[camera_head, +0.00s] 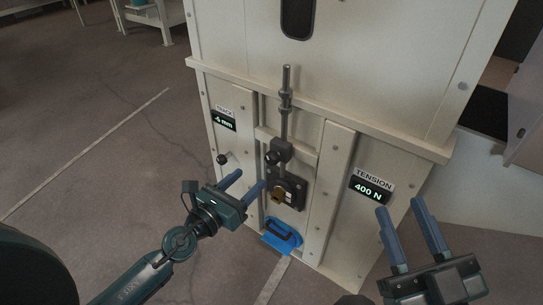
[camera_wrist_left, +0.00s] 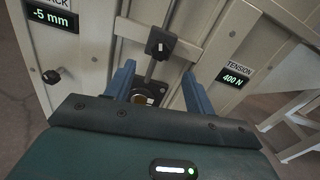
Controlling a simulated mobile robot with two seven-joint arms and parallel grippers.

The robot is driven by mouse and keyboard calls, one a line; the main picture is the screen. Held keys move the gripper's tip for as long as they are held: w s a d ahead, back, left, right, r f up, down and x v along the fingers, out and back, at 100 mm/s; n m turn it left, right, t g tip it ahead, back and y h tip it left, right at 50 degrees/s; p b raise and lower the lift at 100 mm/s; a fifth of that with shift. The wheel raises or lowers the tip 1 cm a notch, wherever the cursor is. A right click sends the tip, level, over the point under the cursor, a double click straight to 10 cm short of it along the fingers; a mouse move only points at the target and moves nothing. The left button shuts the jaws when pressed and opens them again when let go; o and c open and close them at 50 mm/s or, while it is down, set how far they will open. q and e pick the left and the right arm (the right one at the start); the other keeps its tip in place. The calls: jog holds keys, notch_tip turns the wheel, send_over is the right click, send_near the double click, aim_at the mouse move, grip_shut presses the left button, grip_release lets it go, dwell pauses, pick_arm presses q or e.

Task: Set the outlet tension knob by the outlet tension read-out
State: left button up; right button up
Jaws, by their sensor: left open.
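The tension read-out (camera_head: 368,189) on the right of the pale cabinet shows 400 N, and also shows in the left wrist view (camera_wrist_left: 233,79). I cannot tell which of these is the outlet tension knob. My left gripper (camera_head: 250,178) is open and empty, just left of the dark block. My right gripper (camera_head: 399,204) is open and empty, below the tension read-out.
A second read-out (camera_wrist_left: 51,19), its label partly cut off, shows -5 mm. A blue handled piece (camera_head: 281,236) lies at the cabinet's foot. A vertical rod (camera_head: 285,95) rises above the bracket.

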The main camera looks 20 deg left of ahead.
aim_at(269, 161)
pick_arm(q)
jog(key=x, duration=0.9)
jog(key=shift+w+d, duration=0.15)
jog(key=shift+w, duration=0.05)
jog(key=shift+c, duration=0.2)
jog(key=c, duration=0.9)
